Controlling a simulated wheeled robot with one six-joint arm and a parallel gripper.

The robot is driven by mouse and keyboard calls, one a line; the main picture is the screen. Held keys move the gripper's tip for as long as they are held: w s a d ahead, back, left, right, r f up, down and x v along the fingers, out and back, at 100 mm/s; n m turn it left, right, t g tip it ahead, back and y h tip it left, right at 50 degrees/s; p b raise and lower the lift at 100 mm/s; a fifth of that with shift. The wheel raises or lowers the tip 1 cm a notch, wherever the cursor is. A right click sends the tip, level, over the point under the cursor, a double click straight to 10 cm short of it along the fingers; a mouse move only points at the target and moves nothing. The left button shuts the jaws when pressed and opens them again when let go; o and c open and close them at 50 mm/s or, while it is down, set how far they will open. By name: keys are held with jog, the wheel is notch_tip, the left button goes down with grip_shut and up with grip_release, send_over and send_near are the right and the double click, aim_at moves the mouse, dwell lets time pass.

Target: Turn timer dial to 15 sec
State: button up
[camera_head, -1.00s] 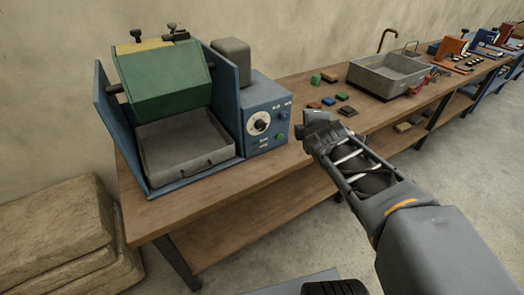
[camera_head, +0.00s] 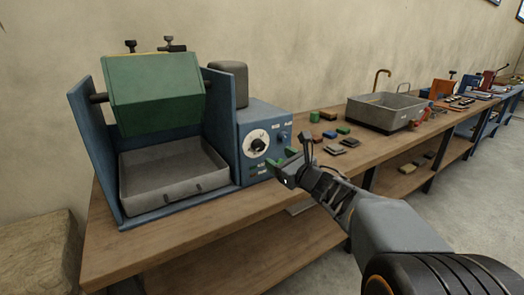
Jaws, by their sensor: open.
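The timer dial (camera_head: 257,145) is a black knob on a round white scale. It sits on the front of the blue control box (camera_head: 282,122) at the right of the machine. The scale marks are too small to read, so I cannot tell its setting. My gripper (camera_head: 283,166) is open and empty, just right of and below the dial in the picture. It appears apart from the dial and covers part of the lower right of the box front.
The machine has a green drum (camera_head: 152,92) above a grey tray (camera_head: 172,170). On the wooden bench (camera_head: 215,235), several small coloured blocks (camera_head: 344,131) and a grey sink (camera_head: 388,106) lie to the right. Stacked sacks (camera_head: 35,255) stand at lower left.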

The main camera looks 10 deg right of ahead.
aim_at(261, 147)
jog(key=x, duration=0.9)
jog(key=shift+w+a, duration=0.1)
jog(key=shift+w, duration=0.05)
jog(key=c, duration=0.9)
